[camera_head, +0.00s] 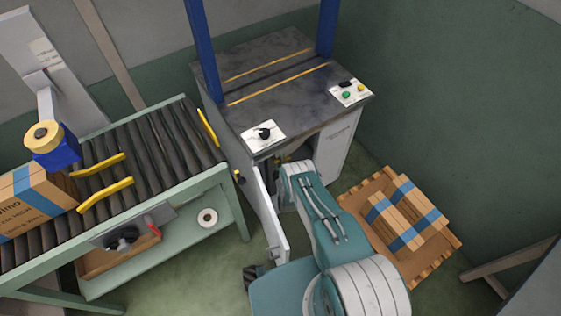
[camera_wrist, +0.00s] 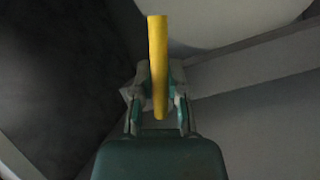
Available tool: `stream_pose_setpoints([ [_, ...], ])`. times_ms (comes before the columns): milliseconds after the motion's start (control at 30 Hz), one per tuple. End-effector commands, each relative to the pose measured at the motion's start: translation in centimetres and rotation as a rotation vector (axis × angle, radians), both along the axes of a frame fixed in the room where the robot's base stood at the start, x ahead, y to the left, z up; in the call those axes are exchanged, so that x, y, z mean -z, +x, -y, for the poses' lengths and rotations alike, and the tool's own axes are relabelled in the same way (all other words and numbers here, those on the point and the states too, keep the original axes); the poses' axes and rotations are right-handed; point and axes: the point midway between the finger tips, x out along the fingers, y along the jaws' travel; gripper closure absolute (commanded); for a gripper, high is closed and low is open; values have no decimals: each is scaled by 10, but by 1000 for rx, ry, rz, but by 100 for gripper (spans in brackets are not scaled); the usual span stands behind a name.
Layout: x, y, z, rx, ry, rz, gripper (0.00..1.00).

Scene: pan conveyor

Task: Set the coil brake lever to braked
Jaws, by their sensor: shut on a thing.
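In the wrist view my gripper (camera_wrist: 160,95) is shut on a yellow bar-shaped handle (camera_wrist: 158,50), which looks like the coil brake lever. The handle stands upright in the picture, its lower end between the fingers and its upper end sticking out past them. The lever's pivot and its marks cannot be made out. In the head view my arm reaches into the open cabinet under the strapping machine (camera_head: 285,75), and the gripper and lever are hidden there.
The cabinet door (camera_head: 268,210) hangs open left of my arm. A roller conveyor (camera_head: 160,140) with a strapped box (camera_head: 38,200) is at left. A pallet (camera_head: 440,262) with strapped packs lies on the floor at right. The machine top carries a knob panel (camera_head: 263,134) and a button panel (camera_head: 350,93).

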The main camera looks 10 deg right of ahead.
Motion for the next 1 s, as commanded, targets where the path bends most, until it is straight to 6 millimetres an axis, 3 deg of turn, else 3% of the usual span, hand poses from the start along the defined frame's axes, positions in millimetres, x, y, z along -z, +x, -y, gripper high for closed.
stream_pose_setpoints([
  [333,-2,0,-2,-9,-150,42,100],
  [900,-2,0,-3,-12,-181,51,100],
  [933,-2,0,-3,-13,-181,50,77],
  [1000,-2,0,-3,-12,-180,51,46],
])
